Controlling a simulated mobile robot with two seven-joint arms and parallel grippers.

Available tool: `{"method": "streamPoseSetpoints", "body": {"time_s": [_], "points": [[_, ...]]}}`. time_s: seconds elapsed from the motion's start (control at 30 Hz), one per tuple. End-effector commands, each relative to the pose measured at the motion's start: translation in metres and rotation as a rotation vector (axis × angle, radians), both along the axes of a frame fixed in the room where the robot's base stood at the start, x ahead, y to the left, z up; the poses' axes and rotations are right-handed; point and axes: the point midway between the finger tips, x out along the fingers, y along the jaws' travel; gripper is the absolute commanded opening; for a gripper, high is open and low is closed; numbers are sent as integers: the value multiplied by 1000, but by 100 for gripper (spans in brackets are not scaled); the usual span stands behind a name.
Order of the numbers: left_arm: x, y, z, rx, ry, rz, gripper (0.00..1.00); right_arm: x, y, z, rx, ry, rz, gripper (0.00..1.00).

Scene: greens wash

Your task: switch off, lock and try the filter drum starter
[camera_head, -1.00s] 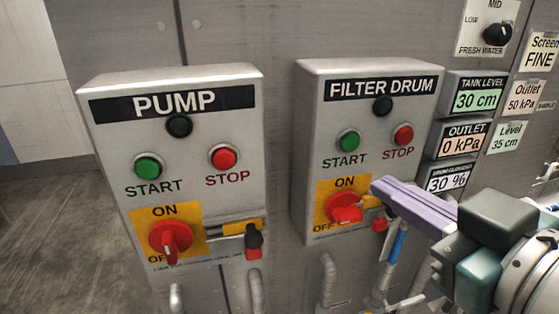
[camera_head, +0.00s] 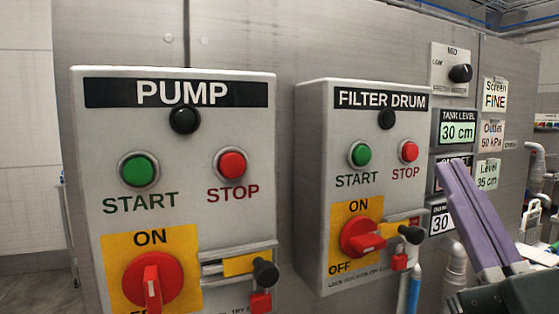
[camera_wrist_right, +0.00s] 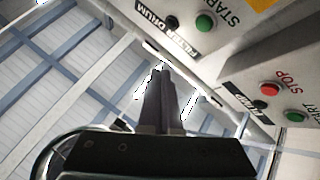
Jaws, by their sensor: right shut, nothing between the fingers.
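The filter drum starter (camera_head: 311,180) is a grey box right of the pump starter in the head view. It has a green START button (camera_head: 360,154) and a red STOP button (camera_head: 408,152). Its red rotary handle (camera_head: 362,238) sits on a yellow ON/OFF plate, the grip pointing right. Right of it are a slide with a black knob (camera_head: 411,235) and a hanging red padlock (camera_head: 399,262). I cannot tell whether the slide is locked. My right gripper (camera_head: 453,165) is shut and empty, purple fingers pointing up, right of the box. The wrist view shows its fingers (camera_wrist_right: 162,75). My left gripper is not in view.
The pump starter (camera_head: 91,180) stands at left with its own red handle (camera_head: 150,284), slide knob (camera_head: 265,272) and padlock (camera_head: 260,303). Gauges and labels, including the tank level display (camera_head: 457,132), line the wall at right. Pipes run below the filter drum box.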

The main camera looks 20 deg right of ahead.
Motion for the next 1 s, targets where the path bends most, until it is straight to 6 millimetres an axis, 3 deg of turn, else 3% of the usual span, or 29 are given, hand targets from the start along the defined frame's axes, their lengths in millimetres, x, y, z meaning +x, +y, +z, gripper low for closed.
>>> {"method": "streamPoseSetpoints", "body": {"time_s": [0.23,0.7,1.0], "points": [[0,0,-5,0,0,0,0,10,1,-1,1,-3,1,0],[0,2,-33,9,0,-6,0,72,6,-3,0,-1,1,0],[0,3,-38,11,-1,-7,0,88,7,0,1,0,2,0]]}}
